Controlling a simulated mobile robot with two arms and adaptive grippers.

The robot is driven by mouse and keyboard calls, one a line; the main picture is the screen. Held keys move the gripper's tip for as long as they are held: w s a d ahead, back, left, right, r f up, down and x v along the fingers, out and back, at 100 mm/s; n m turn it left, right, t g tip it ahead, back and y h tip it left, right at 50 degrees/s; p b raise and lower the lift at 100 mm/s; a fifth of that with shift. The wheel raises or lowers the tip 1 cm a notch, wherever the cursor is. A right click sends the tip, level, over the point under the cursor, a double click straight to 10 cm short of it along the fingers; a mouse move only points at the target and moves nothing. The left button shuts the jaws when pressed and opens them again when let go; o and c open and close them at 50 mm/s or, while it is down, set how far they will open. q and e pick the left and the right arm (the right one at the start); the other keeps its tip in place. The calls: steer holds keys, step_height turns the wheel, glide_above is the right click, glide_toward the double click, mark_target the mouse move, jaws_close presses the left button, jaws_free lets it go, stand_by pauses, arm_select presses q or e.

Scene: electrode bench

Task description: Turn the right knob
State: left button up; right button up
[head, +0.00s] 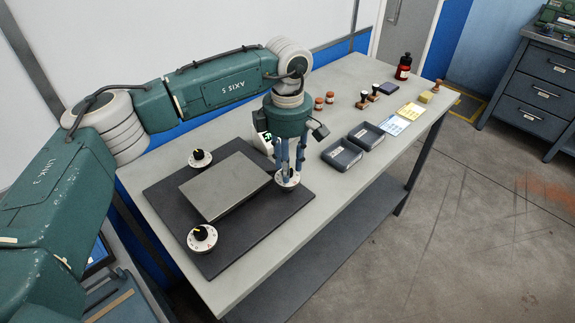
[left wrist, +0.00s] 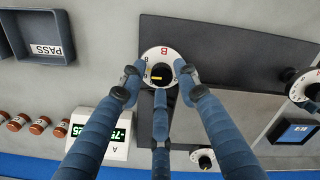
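Three black knobs on white round dials sit around a grey plate on a dark mat. The right knob (left wrist: 159,75), the rightmost in the head view, has a yellow mark, and its dial (head: 289,183) carries a red B. My left gripper (head: 288,172) points down over this dial. Its three blue fingers (left wrist: 160,82) are spread around the knob with gaps visible in the left wrist view; I see no clear contact. In the head view the fingers hide most of the knob. My right gripper is not in view.
Other knobs stand at the mat's back (head: 199,158) and front left (head: 202,236). A small display (head: 262,140) with green digits is close behind the gripper. Dark trays (head: 342,153), brown jars and stamps lie farther right. The bench's front strip is clear.

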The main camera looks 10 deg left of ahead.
arm_select(q)
step_height(320, 180, up, 12)
stand_by(0.7)
steer(key=shift+s+f, duration=0.15)
